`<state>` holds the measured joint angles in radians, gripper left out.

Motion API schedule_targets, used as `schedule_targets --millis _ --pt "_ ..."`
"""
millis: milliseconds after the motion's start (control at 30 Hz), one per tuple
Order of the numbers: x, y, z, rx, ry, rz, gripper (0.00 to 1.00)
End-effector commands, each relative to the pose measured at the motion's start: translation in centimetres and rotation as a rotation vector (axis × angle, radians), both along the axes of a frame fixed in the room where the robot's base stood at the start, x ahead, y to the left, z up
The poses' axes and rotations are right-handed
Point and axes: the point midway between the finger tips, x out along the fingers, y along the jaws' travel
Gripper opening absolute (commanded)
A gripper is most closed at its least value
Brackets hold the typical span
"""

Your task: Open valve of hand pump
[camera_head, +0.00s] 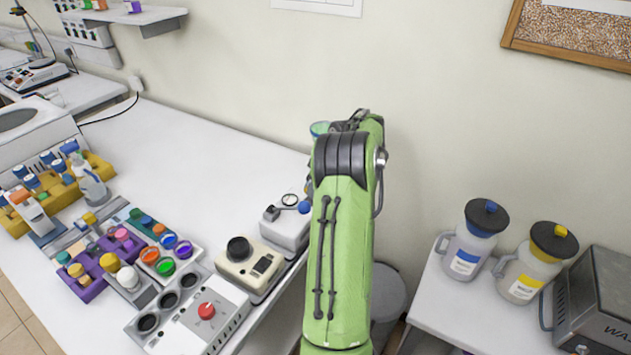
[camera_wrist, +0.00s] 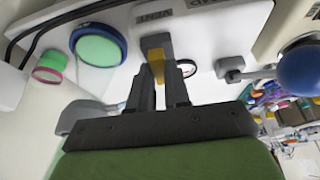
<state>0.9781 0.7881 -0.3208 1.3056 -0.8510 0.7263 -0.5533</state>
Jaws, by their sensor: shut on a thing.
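The hand pump (camera_head: 290,227) is a white box at the right end of the long bench, with a round gauge and a blue ball knob (camera_head: 304,207). In the wrist view its white top (camera_wrist: 215,22) carries the word VENT, and the blue knob shows at the right (camera_wrist: 300,68). The valve (camera_wrist: 155,42) is a small grey and yellow piece beside that label. My gripper (camera_wrist: 158,75) is shut on the valve, its two dark fingers close on either side. In the head view my green arm hides the gripper and the valve.
A beige device with a black knob (camera_head: 238,249) and a white unit with a red knob (camera_head: 206,311) stand left of the pump. Colored vials fill the bench further left. Two jugs (camera_head: 470,240) (camera_head: 538,262) stand on the right table.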

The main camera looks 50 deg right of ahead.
Motion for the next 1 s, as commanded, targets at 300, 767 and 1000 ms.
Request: schedule_targets --millis 300,767,1000 --pt "-0.03 -0.08 0.01 0.0 0.002 0.055 0.0" --pt "-0.02 -0.07 -0.03 0.0 0.001 0.058 0.31" --pt "0.0 -0.08 -0.02 -0.001 0.001 0.057 0.43"
